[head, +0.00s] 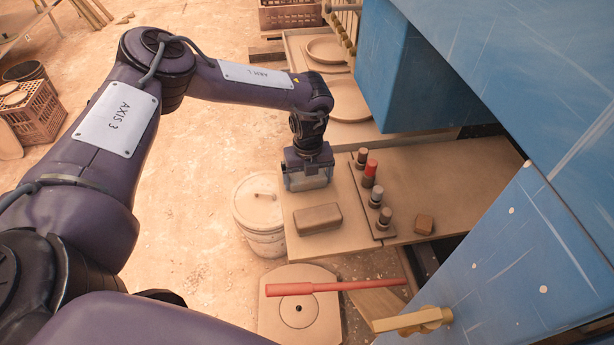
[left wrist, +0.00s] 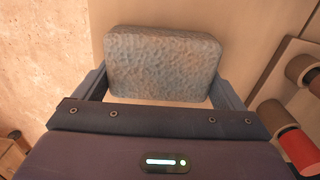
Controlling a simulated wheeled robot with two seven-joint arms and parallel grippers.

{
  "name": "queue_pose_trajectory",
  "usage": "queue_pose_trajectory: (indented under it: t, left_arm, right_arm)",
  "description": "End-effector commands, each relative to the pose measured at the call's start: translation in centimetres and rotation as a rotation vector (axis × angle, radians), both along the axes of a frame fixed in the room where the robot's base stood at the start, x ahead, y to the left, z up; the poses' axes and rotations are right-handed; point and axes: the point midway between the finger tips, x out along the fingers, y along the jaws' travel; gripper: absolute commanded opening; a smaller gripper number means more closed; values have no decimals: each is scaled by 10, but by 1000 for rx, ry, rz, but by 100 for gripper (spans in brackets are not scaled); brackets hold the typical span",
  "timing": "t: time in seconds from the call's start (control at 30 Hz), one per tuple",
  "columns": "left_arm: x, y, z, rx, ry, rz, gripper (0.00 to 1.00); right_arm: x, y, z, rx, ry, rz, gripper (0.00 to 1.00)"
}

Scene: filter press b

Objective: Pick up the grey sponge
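The grey sponge (left wrist: 163,62) is a rough, speckled block with rounded corners. In the left wrist view it lies between the two fingers of my left gripper (left wrist: 162,82), one finger close along each short side. The fingers stand wide apart; whether they press on the sponge or leave a thin gap, I cannot tell. In the head view my left gripper (head: 309,182) points down at the left edge of the brown bench (head: 344,188), with the sponge mostly hidden between its fingers. Whether the sponge rests on the bench is unclear. My right gripper is not in view.
A brown block (head: 318,218) lies just in front of the gripper. A rack of upright knobs, one red-topped (head: 370,172), stands to the right, with a small brown cube (head: 424,223) beyond. A lidded bucket (head: 259,213) stands left of the bench. Blue machine panels (head: 520,270) close off the right.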

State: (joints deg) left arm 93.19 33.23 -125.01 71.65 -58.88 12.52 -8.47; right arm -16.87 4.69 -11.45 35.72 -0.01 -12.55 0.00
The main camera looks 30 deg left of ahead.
Motion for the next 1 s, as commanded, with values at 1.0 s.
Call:
queue_pose_trajectory:
  t: [1.0]
  left_arm:
    - [2, 0, 128, -2, -6, -1, 68]
  right_arm:
    - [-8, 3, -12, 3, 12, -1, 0]
